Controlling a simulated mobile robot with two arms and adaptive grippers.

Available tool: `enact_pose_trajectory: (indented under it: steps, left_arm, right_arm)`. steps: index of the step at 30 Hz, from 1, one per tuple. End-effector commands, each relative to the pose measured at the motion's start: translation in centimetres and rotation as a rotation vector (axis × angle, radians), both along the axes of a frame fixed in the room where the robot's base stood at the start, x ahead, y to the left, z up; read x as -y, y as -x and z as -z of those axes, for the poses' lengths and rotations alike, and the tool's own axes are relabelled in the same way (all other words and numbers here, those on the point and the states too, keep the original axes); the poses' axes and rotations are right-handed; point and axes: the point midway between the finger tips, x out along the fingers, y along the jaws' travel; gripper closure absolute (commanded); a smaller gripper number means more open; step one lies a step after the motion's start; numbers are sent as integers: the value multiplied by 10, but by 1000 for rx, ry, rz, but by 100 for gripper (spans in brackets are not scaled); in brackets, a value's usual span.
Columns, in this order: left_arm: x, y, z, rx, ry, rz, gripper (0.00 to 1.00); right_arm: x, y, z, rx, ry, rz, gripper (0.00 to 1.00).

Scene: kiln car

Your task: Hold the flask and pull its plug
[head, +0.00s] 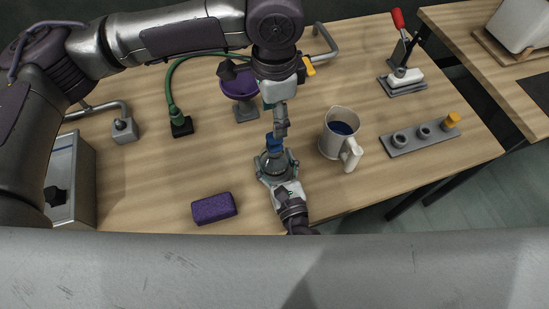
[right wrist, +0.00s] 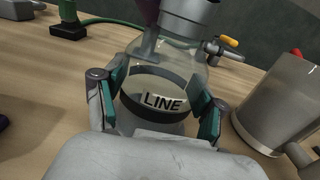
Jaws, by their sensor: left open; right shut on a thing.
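The glass flask (head: 272,164) stands on the wooden table with a blue plug (head: 273,141) at its top. My right gripper (head: 276,172) comes from the near side and is shut around the flask body. In the right wrist view, its teal-padded fingers press both sides of the flask (right wrist: 153,122), which bears a "LINE" label. My left gripper (head: 279,125) is open, directly above and close to the plug, pointing down. Whether its fingers touch the plug I cannot tell.
A white jug (head: 337,134) with dark blue contents stands close right of the flask. A purple sponge (head: 213,208) lies at front left, a purple funnel (head: 240,87) on a stand behind. A grey rack (head: 418,137) is at right. The table's left middle is clear.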

Motion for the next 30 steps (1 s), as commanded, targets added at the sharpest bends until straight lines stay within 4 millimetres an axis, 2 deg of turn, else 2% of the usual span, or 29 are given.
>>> enact_pose_trajectory:
  steps: [18, 24, 30]
  left_arm:
    - [0, 0, 76, -2, 0, -1, 40]
    - [0, 0, 86, 0, 0, 0, 40]
    - [0, 0, 87, 0, 1, 0, 40]
  right_arm:
    - [0, 0, 0, 0, -1, -1, 74]
    - [0, 0, 0, 0, -1, -1, 74]
    - [0, 0, 0, 0, -1, 0, 74]
